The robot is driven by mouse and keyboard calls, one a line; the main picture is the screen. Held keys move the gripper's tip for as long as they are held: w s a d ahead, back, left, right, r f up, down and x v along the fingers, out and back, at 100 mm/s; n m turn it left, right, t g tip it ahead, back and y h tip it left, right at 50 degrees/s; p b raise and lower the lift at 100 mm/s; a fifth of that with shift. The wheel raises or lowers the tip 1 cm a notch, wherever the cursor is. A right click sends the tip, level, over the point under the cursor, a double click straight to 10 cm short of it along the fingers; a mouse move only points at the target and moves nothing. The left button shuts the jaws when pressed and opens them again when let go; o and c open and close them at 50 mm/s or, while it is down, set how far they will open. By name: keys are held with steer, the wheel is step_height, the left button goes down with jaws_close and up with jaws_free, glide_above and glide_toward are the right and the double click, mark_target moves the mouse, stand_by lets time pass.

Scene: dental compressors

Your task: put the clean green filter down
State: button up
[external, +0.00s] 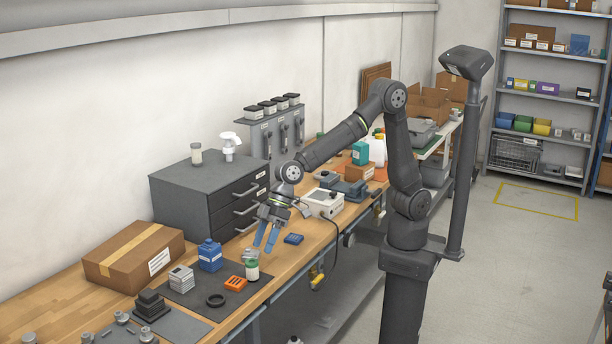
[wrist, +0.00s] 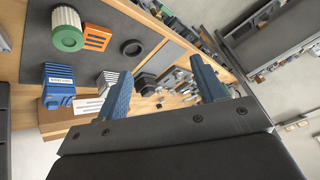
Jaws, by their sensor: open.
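The green filter, a white pleated cylinder with a green end, stands on the dark mat in the external view (external: 252,271). It also shows at the upper left of the wrist view (wrist: 67,30). My gripper (external: 266,239) has blue fingers, spread apart with nothing between them. It hangs above the bench, a little above and to the right of the filter, and is apart from it. In the wrist view the open fingers (wrist: 160,76) point away from the filter.
On the dark mat (external: 205,303) lie an orange block (external: 235,283), a black ring (external: 215,300), a blue block (external: 210,256) and a pale ribbed block (external: 182,279). A cardboard box (external: 130,255) stands left. A grey drawer cabinet (external: 190,195) stands behind my gripper.

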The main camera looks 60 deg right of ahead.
steer(key=s+d+m+t+y, duration=0.1)
steer(key=d+m+t+y, duration=0.15)
steer(key=d+t, duration=0.95)
steer(key=g, duration=0.3)
glide_toward(247, 268)
steer(key=x, duration=0.3)
steer(key=w+d+x, duration=0.1)
steer(key=x, duration=0.1)
steer(key=shift+w+a+f, duration=0.1)
steer(key=shift+a+f, duration=0.05)
steer(key=shift+f+x, duration=0.2)
steer(key=shift+x, duration=1.05)
steer(key=shift+f+x, duration=0.15)
steer(key=shift+x, duration=1.05)
steer(key=c, duration=1.1)
